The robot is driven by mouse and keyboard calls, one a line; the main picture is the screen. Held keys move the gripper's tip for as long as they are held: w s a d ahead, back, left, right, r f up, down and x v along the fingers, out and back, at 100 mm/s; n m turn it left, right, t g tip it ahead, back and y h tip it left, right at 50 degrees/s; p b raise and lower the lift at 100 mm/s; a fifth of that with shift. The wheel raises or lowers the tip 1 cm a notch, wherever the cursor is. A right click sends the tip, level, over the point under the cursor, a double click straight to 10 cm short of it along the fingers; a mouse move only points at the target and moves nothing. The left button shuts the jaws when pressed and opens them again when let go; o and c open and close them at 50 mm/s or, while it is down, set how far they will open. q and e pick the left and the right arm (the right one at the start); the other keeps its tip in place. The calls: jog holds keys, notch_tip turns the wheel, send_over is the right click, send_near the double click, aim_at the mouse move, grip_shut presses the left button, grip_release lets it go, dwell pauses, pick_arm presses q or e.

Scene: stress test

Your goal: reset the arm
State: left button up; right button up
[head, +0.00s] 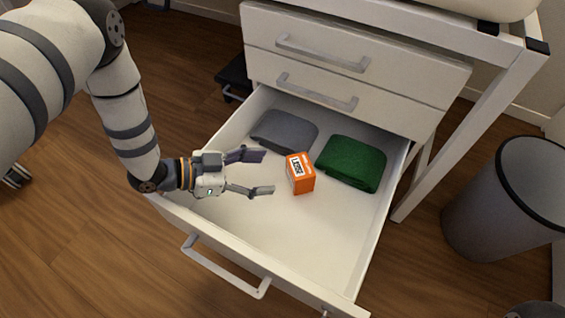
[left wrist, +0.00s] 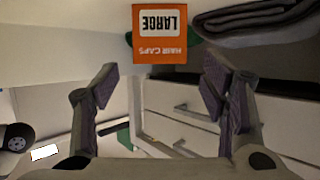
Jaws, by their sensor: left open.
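My left gripper (head: 268,173) is open and empty. In the head view it hangs over the left part of the open bottom drawer (head: 245,232). Its fingers point right, toward an orange box (head: 302,180) with a white label, and are apart from it. In the left wrist view the orange box (left wrist: 160,40) shows upside down, reading "HAIR CAPS LARGE", beyond the open fingers (left wrist: 162,88). My right gripper does not show in either view.
In the drawer, a folded grey cloth (head: 284,129) and a folded green cloth (head: 351,162) lie behind the box. Two shut drawers (head: 350,65) are above. A grey bin (head: 500,205) stands at the right. The drawer's front right floor is clear.

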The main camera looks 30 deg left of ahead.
pick_arm(q)
jog(key=shift+s+a+r, duration=0.25)
jog(key=shift+s+a, duration=0.25)
